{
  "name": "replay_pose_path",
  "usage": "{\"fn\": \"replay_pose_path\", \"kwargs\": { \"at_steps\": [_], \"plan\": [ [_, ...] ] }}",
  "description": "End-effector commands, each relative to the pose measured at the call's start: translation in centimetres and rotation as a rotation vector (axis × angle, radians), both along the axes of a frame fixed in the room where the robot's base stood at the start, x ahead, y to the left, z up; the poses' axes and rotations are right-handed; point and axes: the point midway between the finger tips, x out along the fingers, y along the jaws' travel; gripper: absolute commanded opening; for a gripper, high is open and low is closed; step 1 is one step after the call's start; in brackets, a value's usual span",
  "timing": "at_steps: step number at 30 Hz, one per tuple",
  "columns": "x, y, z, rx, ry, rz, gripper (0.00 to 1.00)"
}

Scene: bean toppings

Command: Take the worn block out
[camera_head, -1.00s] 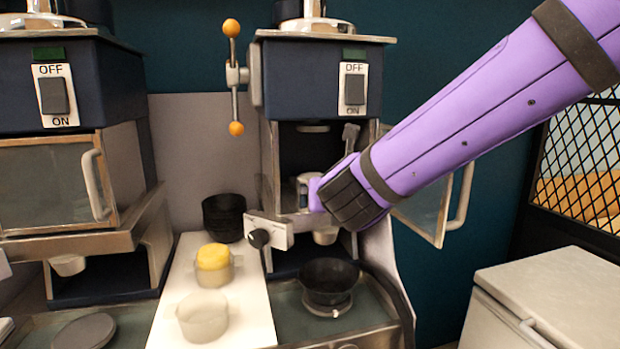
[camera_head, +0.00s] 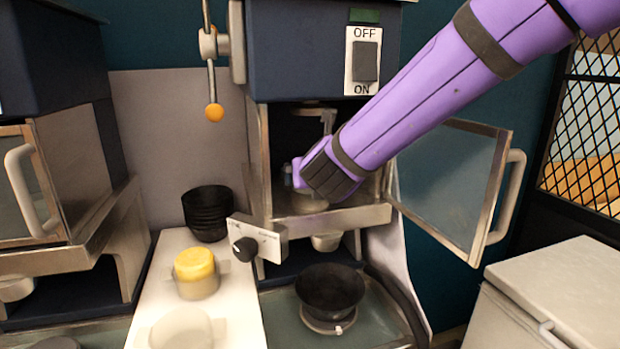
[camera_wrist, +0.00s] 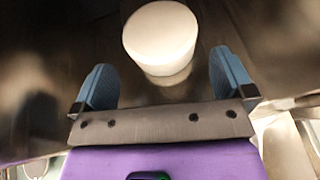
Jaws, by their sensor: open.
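A white, short cylinder (camera_wrist: 160,38), which looks like the worn block, sits on shiny metal ahead of my gripper in the wrist view. My gripper (camera_wrist: 160,60) is open, with one blue finger to the left of the cylinder and one to the right. I see gaps between the fingers and the cylinder. In the head view my gripper (camera_head: 292,176) is inside the open chamber of the navy machine (camera_head: 310,60). My wrist hides most of the chamber there, and I cannot make out the cylinder clearly.
The machine's glass door (camera_head: 455,180) hangs open to the right of my arm. A yellow block (camera_head: 194,263) sits in a clear cup on a white board (camera_head: 150,300). A black bowl (camera_head: 330,288) stands below the chamber, and stacked black cups (camera_head: 207,212) stand left.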

Motion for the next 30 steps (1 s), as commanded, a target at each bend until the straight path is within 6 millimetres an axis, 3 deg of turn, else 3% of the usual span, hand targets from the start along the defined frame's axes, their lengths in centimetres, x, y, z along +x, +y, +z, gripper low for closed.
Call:
{"fn": "replay_pose_path", "kwargs": {
  "at_steps": [13, 23, 28, 30],
  "plan": [
    [4.6, 0.6, -2.0, -0.001, 0.002, 0.0, 1.0],
    [5.1, 0.6, -2.1, 0.001, 0.001, 0.0, 1.0],
    [5.1, 0.6, -2.2, 0.001, 0.001, 0.0, 0.61],
    [5.1, 0.6, -2.1, 0.001, -0.001, 0.0, 0.6]
  ]
}}
